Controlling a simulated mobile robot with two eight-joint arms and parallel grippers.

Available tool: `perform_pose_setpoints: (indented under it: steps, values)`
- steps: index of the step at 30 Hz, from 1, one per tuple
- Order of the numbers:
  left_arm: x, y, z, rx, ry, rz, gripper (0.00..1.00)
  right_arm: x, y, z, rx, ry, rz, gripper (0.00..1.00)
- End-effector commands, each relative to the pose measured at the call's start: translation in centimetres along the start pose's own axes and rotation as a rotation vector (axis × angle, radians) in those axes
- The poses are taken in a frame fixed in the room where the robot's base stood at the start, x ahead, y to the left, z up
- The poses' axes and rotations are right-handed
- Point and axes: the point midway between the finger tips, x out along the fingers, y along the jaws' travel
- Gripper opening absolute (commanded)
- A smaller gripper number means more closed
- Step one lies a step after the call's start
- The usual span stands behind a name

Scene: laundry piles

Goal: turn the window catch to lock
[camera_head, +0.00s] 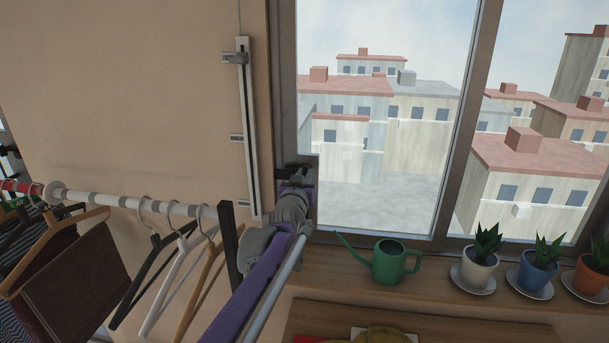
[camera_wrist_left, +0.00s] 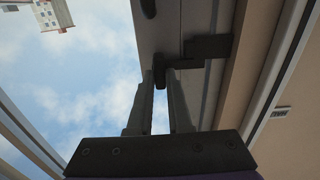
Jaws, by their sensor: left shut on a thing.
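The window catch (camera_head: 294,168) is a dark fitting on the left upright of the window frame, mostly hidden behind my gripper in the head view. In the left wrist view the catch (camera_wrist_left: 209,46) is a black stepped piece on the grey frame, and its lever end reaches in between my fingertips. My left gripper (camera_head: 296,180) is at the frame; it also shows in the left wrist view (camera_wrist_left: 162,80), shut on the catch's lever. The lever's exact angle is hard to tell. My right gripper is not in view.
A green watering can (camera_head: 388,261) stands on the windowsill (camera_head: 440,279) right of my arm, with several potted plants (camera_head: 480,257) farther right. A clothes rail (camera_head: 125,200) with several hangers is at the left. A vertical wall rail (camera_head: 248,130) runs beside the window.

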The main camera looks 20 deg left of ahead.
Motion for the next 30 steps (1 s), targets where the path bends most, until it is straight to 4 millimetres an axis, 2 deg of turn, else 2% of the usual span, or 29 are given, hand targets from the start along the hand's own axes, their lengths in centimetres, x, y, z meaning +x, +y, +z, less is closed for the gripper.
perform_pose_setpoints:
  steps: [3,4,8,9,20,23,30]
  values:
    - [0.0,0.0,0.1,-0.002,0.0,0.0,0.0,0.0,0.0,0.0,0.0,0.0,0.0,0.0]
    - [0.0,0.0,0.1,-0.002,0.0,0.0,0.21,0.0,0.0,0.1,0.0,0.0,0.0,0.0]
    - [0.0,0.0,0.1,-0.001,0.0,0.0,0.44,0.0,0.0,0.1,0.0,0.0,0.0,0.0]
    - [0.0,0.0,0.0,0.0,0.0,0.0,0.47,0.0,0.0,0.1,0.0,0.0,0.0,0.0]
    - [-0.6,0.0,0.1,0.001,0.0,0.0,0.47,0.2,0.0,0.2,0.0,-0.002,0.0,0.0]
    - [-1.8,0.0,0.2,0.001,-0.001,0.0,0.47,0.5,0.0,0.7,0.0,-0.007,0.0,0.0]
    - [-6.5,0.0,0.3,0.001,-0.002,0.0,0.47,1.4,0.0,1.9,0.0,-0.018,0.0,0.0]
